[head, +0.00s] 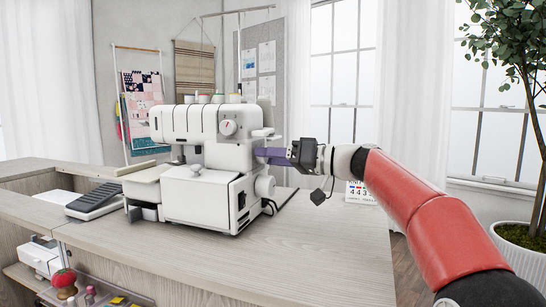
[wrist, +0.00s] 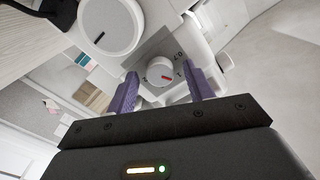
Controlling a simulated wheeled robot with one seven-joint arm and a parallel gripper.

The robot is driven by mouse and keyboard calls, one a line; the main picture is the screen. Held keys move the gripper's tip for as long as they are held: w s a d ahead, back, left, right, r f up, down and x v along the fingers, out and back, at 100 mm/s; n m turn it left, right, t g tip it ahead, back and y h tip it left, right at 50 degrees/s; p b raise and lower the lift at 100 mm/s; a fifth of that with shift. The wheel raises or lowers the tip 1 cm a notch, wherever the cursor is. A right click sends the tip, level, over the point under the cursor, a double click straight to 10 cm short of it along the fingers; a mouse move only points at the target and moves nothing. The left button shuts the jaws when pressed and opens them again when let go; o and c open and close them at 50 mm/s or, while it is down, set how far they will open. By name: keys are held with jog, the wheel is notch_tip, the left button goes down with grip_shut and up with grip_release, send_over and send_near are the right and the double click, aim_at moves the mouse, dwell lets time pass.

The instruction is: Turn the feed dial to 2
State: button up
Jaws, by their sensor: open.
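The sewing machine (head: 205,150) is white and stands on the wooden cabinet top. In the wrist view, a small white dial with a red mark (wrist: 160,71) sits on a grey plate with small printed marks, too small to read surely. The red mark points toward the lower right. My gripper (wrist: 161,78) is open, one purple finger on each side of this dial. I cannot tell whether the fingers touch it. In the head view my gripper (head: 264,155) is at the machine's right side, and the side dial is hidden there.
A larger white wheel with a black mark (wrist: 108,25) is close beside the dial; it also shows low on the machine's right side (head: 265,186). Another dial with a red pointer (head: 228,128) is on the front. A black pedal (head: 94,201) lies left. The front worktop is clear.

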jog(key=c, duration=1)
